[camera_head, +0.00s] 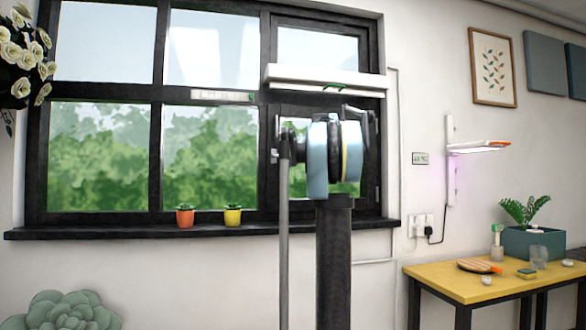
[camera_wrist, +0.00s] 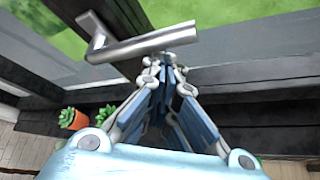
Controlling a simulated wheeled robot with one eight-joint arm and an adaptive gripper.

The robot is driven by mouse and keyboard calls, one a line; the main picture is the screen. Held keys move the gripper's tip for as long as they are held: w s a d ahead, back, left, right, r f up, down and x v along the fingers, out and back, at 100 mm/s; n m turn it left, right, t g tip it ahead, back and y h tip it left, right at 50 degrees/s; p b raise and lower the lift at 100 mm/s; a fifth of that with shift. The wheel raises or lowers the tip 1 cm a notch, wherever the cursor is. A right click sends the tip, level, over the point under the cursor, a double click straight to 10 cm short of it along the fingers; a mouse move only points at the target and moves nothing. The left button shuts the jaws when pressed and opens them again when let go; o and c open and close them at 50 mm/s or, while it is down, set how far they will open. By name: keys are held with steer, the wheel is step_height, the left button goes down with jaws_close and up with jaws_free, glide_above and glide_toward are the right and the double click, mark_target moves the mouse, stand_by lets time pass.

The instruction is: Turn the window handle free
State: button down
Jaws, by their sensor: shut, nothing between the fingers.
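A silver window handle (camera_wrist: 140,44) shows in the wrist view, mounted on the dark window frame. Its lever points to the right in that picture. My gripper (camera_wrist: 167,70) is shut and empty, with its fingertips just below the free end of the lever in the picture. I cannot tell whether they touch it. In the head view, a small grey piece of what looks like the handle (camera_head: 275,142) shows on the dark frame, left of my arm. My arm hides my fingers and part of the window there.
Two potted succulents, one orange pot (camera_head: 185,217) and one yellow pot (camera_head: 232,216), stand on the dark sill (camera_head: 120,228) left of my arm. A white blind case (camera_head: 325,80) hangs above. A yellow table (camera_head: 480,283) with small items stands at right.

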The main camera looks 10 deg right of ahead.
steer(key=shift+d+r, duration=0.1)
steer(key=shift+r, duration=0.1)
stand_by(0.4)
step_height(320, 180, down, 4)
steer(key=s+r, duration=0.5)
steer(key=s, duration=0.4)
steer(key=shift+s, duration=0.1)
stand_by(0.4)
